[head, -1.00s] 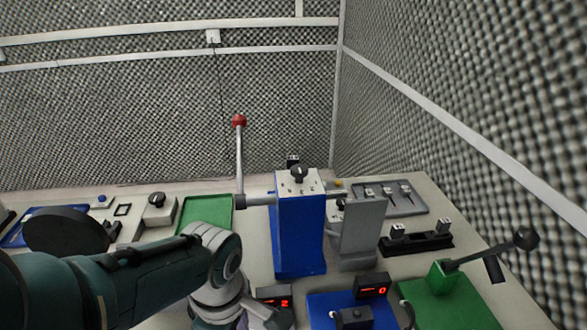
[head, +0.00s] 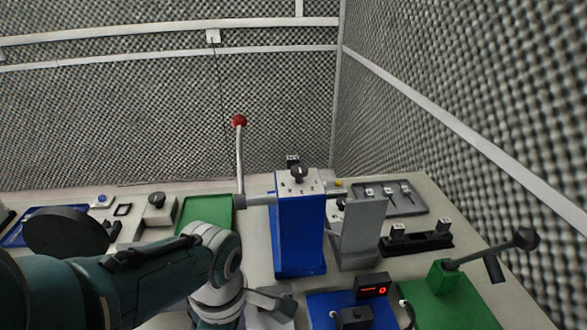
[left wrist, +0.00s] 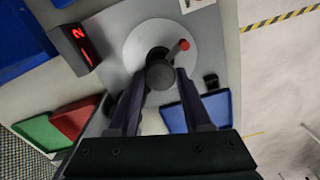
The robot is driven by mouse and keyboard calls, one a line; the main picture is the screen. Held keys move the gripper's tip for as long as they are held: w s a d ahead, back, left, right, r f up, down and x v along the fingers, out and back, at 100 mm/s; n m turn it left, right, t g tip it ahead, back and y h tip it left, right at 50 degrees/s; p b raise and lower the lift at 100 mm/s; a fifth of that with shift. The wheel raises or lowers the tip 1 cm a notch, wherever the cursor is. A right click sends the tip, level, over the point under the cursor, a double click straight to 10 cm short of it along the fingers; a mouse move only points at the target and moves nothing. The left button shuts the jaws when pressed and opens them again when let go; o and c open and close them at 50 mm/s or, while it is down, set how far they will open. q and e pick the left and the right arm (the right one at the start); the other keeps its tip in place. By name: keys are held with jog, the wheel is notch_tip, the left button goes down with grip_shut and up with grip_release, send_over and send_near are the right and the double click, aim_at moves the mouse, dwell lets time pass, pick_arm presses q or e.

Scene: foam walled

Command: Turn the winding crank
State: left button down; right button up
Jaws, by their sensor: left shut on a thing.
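In the left wrist view, a pale round disc (left wrist: 137,42) on a grey base carries a dark round knob (left wrist: 160,74) and a short red-tipped handle (left wrist: 182,45). It looks like the winding crank, though I cannot tell how its parts join. My left gripper (left wrist: 160,80) has a finger on each side of the dark knob and is shut on it. The red tip stands just beyond the right fingertip. In the head view my left forearm and wrist (head: 222,265) reach to the bottom middle, and the crank is mostly hidden there. My right gripper is not in view.
A blue post (head: 299,235) with a red-ball lever (head: 239,122) stands beyond my left wrist. A red-digit display (left wrist: 82,45) sits beside the disc. Foam walls close the back and right.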

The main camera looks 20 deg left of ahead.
pick_arm(q)
jog(key=shift+c, duration=1.7)
grip_release()
notch_tip(320, 180, up, 10)
jog(key=p, duration=0.7)
jog(key=shift+a, duration=0.1)
